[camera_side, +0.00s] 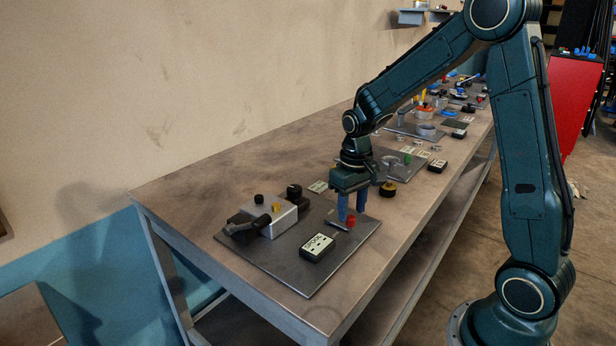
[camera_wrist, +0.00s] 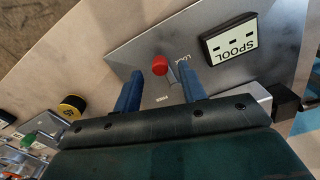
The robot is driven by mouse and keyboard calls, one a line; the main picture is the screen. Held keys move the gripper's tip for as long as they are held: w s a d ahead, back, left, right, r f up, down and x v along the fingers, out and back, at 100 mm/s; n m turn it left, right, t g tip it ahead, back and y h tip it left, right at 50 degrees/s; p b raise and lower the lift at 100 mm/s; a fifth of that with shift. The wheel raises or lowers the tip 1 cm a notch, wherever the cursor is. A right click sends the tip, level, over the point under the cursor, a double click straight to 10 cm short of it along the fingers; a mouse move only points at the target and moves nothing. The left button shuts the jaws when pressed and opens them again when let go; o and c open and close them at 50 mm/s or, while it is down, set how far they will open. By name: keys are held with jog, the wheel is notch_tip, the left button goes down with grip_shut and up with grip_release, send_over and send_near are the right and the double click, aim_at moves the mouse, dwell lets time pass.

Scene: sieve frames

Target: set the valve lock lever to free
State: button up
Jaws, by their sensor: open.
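The lock lever's red knob (camera_side: 351,221) is on the grey metal plate (camera_side: 290,273), at its right side. In the wrist view the red knob (camera_wrist: 160,65) lies between my two blue fingers, with the short grey lever bar partly showing beside it. Small print reading "LOCK" is to the right of the knob and "FREE" is below it; the exact lever angle is hard to read. My gripper (camera_side: 352,213) points down over the lever, open, a finger on each side. I cannot tell whether either finger touches the knob.
A black block labelled "SPOOL" (camera_side: 317,246) sits on the plate near the knob, also in the wrist view (camera_wrist: 231,40). A silver valve block (camera_side: 273,216) with a black handle (camera_side: 247,226) stands left. A black-and-yellow knob (camera_side: 388,189) is behind my gripper. More fixtures line the bench further back.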

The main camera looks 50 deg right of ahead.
jog(key=shift+f, duration=1)
jog(key=shift+c, duration=0.4)
grip_shut()
